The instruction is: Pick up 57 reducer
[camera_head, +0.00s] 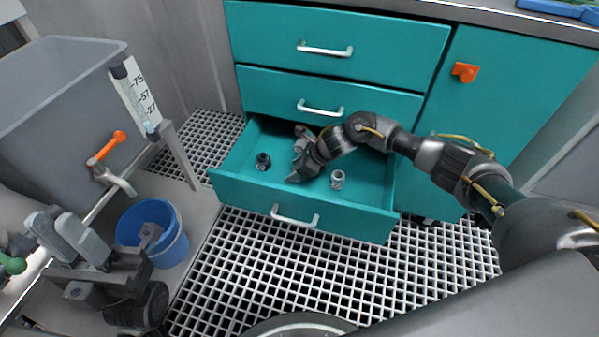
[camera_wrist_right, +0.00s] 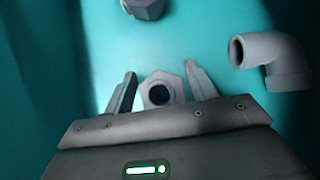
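My right gripper (camera_head: 298,172) is down inside the open teal drawer. In the right wrist view its two fingers (camera_wrist_right: 160,88) are apart, one on each side of a grey hexagonal fitting (camera_wrist_right: 171,79) with a round dark hole. Narrow gaps show between the fitting and the fingers. I cannot read a size, so I cannot tell if this is the 57 reducer. In the head view a dark fitting (camera_head: 262,161) lies left of the gripper, and a light grey fitting (camera_head: 337,180) lies right of it. My left gripper (camera_head: 70,240) is outside the drawer at the left; its finger gap is unclear.
A grey elbow pipe (camera_wrist_right: 272,60) lies right of the fingers in the wrist view, and another fitting (camera_wrist_right: 145,8) is at the top edge. The drawer front (camera_head: 345,219) and walls surround the right gripper. A blue bucket (camera_head: 143,222) and a grey tank (camera_head: 60,110) stand left.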

